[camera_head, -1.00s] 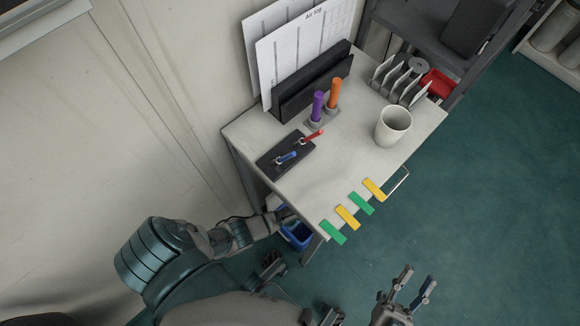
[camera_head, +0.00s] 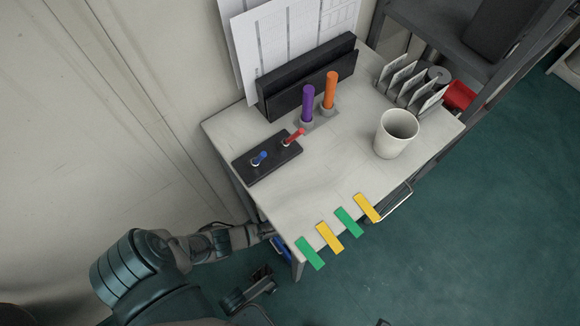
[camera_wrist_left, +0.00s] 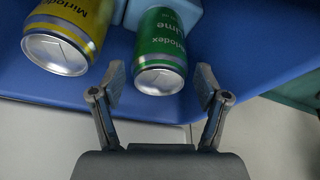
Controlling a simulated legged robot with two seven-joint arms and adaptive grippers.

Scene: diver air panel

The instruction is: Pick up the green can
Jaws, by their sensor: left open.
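The green can (camera_wrist_left: 160,55) lies in the left wrist view with its silver end toward me, in a blue bin (camera_wrist_left: 235,45). My left gripper (camera_wrist_left: 160,84) is open, its two fingers on either side of the can's near end, with visible gaps. In the head view the left arm reaches in from the left beneath the table's front left corner, and its fingers are hidden there. The can is not visible in that view.
A yellow can (camera_wrist_left: 68,35) lies left of the green one, and a light blue block (camera_wrist_left: 165,12) is behind. The table (camera_head: 320,185) above holds a white mug (camera_head: 396,135), a switch box (camera_head: 268,160), purple (camera_head: 308,103) and orange (camera_head: 331,90) handles, and coloured tags along its front edge.

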